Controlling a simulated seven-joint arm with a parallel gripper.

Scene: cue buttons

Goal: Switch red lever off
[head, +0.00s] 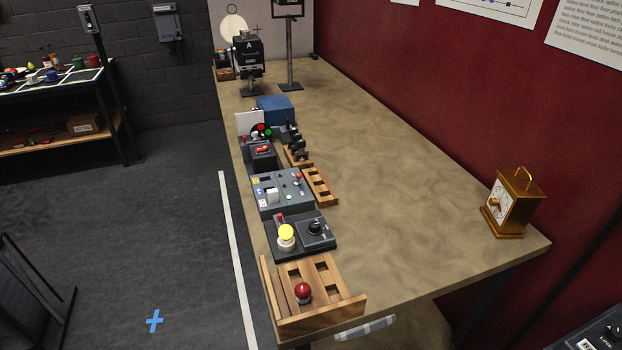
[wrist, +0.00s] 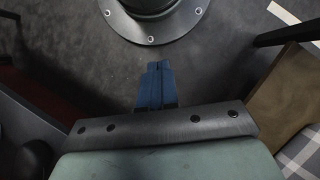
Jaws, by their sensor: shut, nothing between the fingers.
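Several red controls stand in the row on the table's left side in the head view. A small red-tipped lever (head: 298,177) stands on a grey control panel (head: 268,207). A short red lever (head: 280,219) stands behind a yellow button (head: 286,232) on a dark box. A red ball knob (head: 303,291) sits in a slotted wooden frame (head: 345,309) at the near end. I cannot tell which one the task names. My gripper (wrist: 157,66) shows only in the wrist view, its blue fingers shut and empty over dark floor, away from any lever.
The wooden table (head: 400,190) is bare through its middle. A gold clock (head: 512,205) stands at its right edge. A blue box (head: 275,109) and a black device marked A (head: 247,58) stand farther back. A red wall (head: 470,90) runs along the right.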

